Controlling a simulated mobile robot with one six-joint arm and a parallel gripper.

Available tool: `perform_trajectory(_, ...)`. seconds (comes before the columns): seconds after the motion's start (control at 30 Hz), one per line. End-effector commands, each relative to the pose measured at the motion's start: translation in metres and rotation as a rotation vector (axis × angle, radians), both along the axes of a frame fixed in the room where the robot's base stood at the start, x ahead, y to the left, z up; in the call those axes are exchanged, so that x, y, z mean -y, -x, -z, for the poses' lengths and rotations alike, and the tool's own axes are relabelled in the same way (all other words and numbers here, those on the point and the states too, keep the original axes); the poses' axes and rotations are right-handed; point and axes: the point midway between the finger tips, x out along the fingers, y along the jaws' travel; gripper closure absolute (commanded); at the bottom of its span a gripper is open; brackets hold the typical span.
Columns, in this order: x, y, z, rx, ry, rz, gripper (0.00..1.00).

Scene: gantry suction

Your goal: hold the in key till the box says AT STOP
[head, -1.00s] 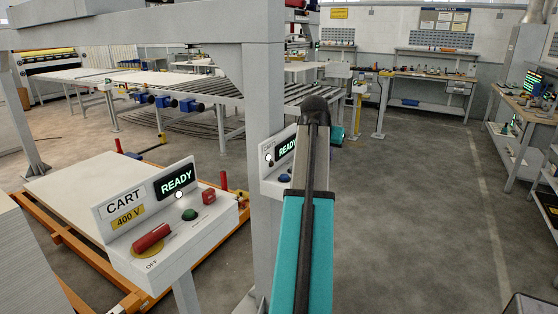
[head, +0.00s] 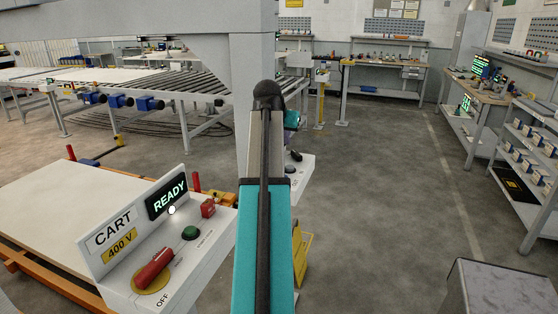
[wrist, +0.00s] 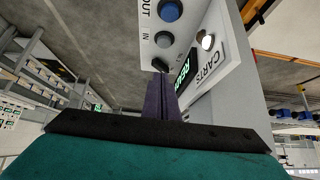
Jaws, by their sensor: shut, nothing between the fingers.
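The key box (wrist: 237,60) with the CARTS label fills the upper middle of the wrist view. Its IN key (wrist: 165,39) is a round dark blue-grey button beside the IN label. A blue OUT key (wrist: 168,10) sits above it in the picture. The box's screen (wrist: 186,72) is lit green and partly hidden; the letters that show look like the start of READY. My gripper (wrist: 160,80) is shut and empty. Its tips are by a small black knob, short of the IN key in the picture. In the head view my arm hides most of this box (head: 303,172).
A nearer CART 400 V box (head: 130,262) reads READY and carries a red switch (head: 154,268) and a green button (head: 190,232). A grey post (head: 240,95) stands just behind my arm. A white lamp (wrist: 207,41) is on the key box. Open floor (head: 385,200) lies right.

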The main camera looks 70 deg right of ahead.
Motion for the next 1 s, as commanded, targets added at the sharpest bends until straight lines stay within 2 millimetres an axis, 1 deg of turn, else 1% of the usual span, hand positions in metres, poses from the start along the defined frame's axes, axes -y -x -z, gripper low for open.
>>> perform_trajectory(0.57,0.001,-0.003,0.003,0.0,-0.001,-0.004,1.0)
perform_trajectory(0.77,0.01,-0.004,0.013,0.0,-0.002,-0.004,1.0)
perform_trajectory(1.0,0.027,-0.006,0.032,0.0,-0.002,-0.005,1.0)
